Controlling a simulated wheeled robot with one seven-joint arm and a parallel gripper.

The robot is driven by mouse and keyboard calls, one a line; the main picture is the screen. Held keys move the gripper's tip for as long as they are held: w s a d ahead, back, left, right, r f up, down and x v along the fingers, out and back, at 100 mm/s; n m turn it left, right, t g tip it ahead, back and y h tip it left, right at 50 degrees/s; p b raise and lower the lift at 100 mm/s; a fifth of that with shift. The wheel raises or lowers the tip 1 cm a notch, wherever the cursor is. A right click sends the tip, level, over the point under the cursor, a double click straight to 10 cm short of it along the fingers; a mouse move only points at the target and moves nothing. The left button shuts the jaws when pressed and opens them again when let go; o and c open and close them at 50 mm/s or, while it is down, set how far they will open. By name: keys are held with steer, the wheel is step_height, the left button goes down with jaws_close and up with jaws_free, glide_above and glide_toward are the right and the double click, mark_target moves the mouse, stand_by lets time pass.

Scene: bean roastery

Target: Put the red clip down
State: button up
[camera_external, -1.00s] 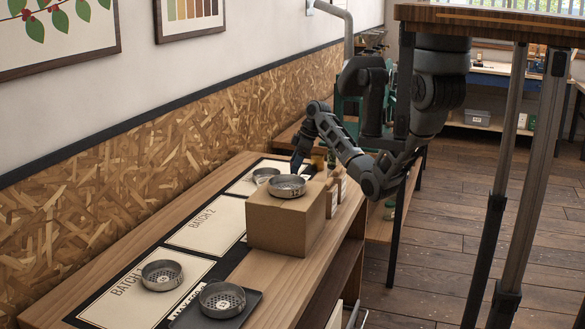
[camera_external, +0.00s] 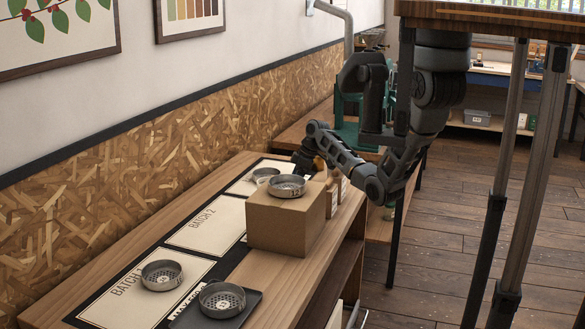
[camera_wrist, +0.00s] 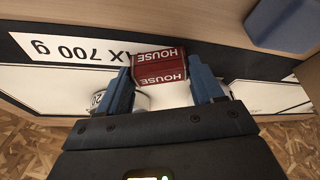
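The red clip (camera_wrist: 160,67) shows in the wrist view as a folded red piece with HOUSE printed on two faces, one upside down. My gripper (camera_wrist: 160,80) has its two blue fingers against the clip's left and right sides, with no clear gap. The clip is over or on the pale card area; its height above it is hard to tell. In the external view my gripper (camera_external: 303,160) is at the far end of the bench, behind the cardboard box. The clip cannot be made out there.
A metal tin (camera_wrist: 135,100) is partly hidden by my left finger. A MAX 700 g strip (camera_wrist: 75,48) and a blue-grey block (camera_wrist: 283,24) lie nearby. A cardboard box (camera_external: 285,222) bears another tin (camera_external: 287,186). The BATCH 2 card (camera_external: 207,223) is clear.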

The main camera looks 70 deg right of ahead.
steer(key=o, duration=0.4)
steer(key=shift+r, duration=0.15)
steer(key=v, duration=1.2)
